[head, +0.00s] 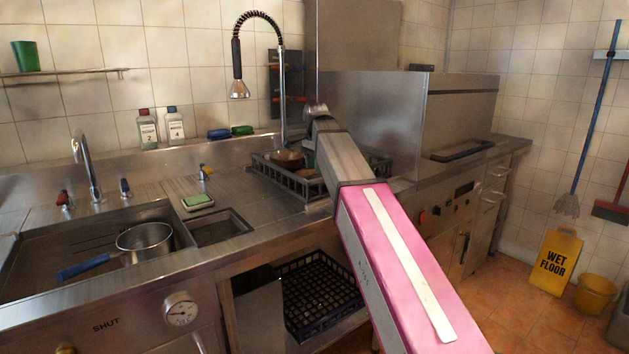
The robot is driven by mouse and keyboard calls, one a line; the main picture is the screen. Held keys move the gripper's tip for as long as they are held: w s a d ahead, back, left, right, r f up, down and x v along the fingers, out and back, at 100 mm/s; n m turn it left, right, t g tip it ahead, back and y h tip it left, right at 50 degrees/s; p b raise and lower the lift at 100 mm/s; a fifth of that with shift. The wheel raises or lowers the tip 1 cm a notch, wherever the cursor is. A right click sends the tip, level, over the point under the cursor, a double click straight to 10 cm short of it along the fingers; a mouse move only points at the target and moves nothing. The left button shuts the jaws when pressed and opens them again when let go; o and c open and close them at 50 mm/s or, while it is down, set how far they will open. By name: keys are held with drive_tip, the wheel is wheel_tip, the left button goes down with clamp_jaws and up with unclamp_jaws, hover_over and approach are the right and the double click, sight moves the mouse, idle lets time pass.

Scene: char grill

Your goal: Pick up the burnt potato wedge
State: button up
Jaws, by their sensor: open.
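I cannot make out a burnt potato wedge in the head view. My arm, a pink link and then a grey link, reaches away from me over the counter toward the black dish rack (290,183). My gripper does not show; the far end of the arm hides whatever is beyond it. The rack holds a brown bowl (287,159) and other items partly hidden behind my arm.
A sink with a blue-handled pot (145,240) is at the left. A spray tap (238,75) hangs above the counter. A steel hooded machine (405,115) stands right of my arm. A yellow wet-floor sign (557,262) and bucket (596,294) stand at the right.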

wheel_tip(320, 180, down, 4)
drive_tip(key=shift+a+r, duration=0.15)
drive_tip(key=shift+c, duration=0.3)
drive_tip(key=c, duration=0.6)
drive_tip(key=shift+r, duration=0.15)
